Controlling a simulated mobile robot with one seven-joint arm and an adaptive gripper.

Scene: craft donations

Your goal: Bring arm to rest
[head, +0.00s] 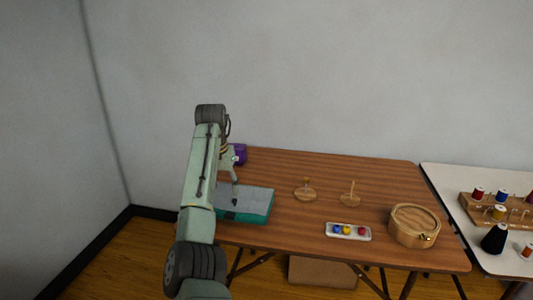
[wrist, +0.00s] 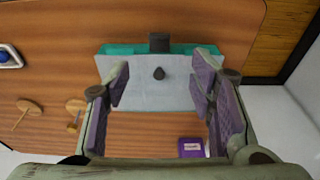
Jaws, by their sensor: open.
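My arm reaches out over the left end of the wooden table. My gripper (wrist: 161,90) is open, with its two purple-padded fingers wide apart and nothing between them. In the head view my gripper (head: 233,177) is partly hidden behind my arm. Below it lies a teal box with a grey top (head: 257,200), which also shows in the wrist view (wrist: 135,95).
A purple box (head: 240,153) stands at the back left. Two wooden stands (head: 305,195) (head: 350,199), a white tray (head: 331,235) with coloured balls and a round wooden box (head: 412,229) occupy the table. A white table (head: 455,205) with thread spools stands right. A wall rises behind.

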